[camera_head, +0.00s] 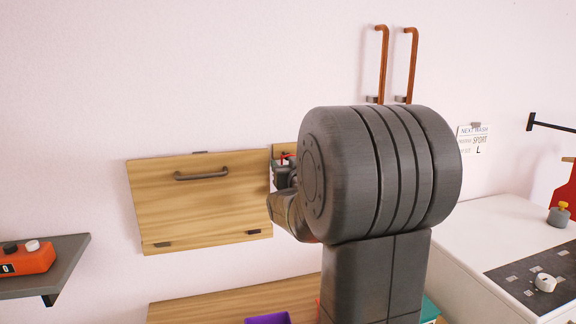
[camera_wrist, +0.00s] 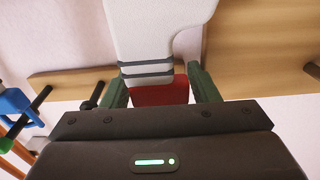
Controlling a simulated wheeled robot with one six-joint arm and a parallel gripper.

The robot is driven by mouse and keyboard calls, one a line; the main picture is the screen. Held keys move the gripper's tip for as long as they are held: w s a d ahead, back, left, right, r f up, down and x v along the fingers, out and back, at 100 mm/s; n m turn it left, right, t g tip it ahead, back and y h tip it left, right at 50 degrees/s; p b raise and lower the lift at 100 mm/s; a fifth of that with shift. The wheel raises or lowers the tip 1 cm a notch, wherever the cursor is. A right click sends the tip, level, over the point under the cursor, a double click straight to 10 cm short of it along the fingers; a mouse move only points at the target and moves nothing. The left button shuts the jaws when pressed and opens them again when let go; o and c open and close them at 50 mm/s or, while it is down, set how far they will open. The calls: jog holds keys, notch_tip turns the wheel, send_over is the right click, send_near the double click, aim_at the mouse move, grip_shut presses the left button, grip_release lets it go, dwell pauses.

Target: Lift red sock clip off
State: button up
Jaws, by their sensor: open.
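In the wrist view a white sock (camera_wrist: 160,28) with grey bands extends from the top of the picture down to a red clip (camera_wrist: 160,95). My gripper (camera_wrist: 159,87) is open, with one dark green finger on each side of the red clip. I cannot tell whether the fingers touch it. The clip's lower part is hidden behind the gripper body. In the head view my arm hides most of the gripper and the sock; only a small red bit shows beside the arm.
A wooden rail with black pegs (camera_wrist: 38,98) runs behind the clip, with blue and green items (camera_wrist: 18,108) at left. In the head view a wooden panel with a handle (camera_head: 150,205) is on the wall, a grey shelf (camera_head: 70,262) left, a white cabinet (camera_head: 480,225) right.

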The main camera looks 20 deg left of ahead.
jog(key=shift+c, duration=0.4)
jog(key=c, duration=0.7)
jog(key=shift+o, duration=0.2)
jog(key=shift+r, duration=0.45)
jog(key=b+v, duration=0.2)
jog(key=v, duration=0.5)
jog(key=shift+b, duration=0.3)
